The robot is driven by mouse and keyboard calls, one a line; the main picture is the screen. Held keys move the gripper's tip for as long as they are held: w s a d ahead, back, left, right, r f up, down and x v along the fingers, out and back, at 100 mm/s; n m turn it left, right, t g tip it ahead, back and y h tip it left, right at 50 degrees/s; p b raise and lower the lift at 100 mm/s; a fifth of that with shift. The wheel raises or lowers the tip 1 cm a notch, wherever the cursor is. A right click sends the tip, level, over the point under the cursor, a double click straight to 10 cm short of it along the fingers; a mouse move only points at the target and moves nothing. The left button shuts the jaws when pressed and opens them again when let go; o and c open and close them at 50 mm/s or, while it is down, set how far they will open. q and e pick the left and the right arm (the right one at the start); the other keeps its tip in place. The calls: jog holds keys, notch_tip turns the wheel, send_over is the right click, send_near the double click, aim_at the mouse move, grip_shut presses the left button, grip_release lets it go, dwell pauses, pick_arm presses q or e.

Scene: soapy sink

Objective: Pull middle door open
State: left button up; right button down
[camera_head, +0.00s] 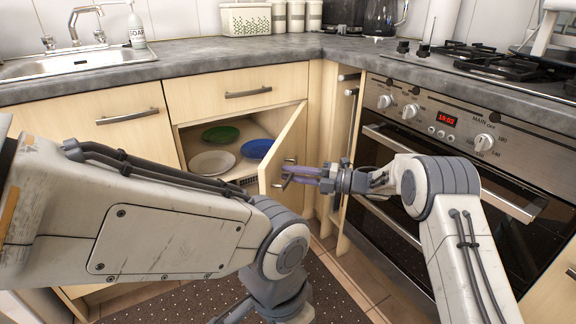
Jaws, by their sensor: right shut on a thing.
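The middle cabinet door (291,142), light wood, stands partly open below the worktop, swung out toward me on its right side. Its metal handle (285,180) is on the door's outer face, partly hidden by the fingers. My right gripper (299,173) comes in from the right and is shut on this handle. My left gripper (262,312) points down at the bottom of the view, clear of the door; its fingertips are cut off by the frame edge.
Inside the cabinet are a green plate (220,134), a white plate (212,162) and a blue plate (257,148). The oven (455,135) stands to the right. A drawer (235,90) sits above the opening. A dark dotted mat (345,300) covers the floor.

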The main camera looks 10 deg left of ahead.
jog(key=d+n+g, duration=0.1)
jog(key=d+g, duration=0.1)
jog(key=d, duration=0.4)
jog(key=shift+w+d+n+g, duration=0.15)
jog(key=shift+w+n+g, duration=0.25)
jog(key=c, duration=0.8)
grip_release()
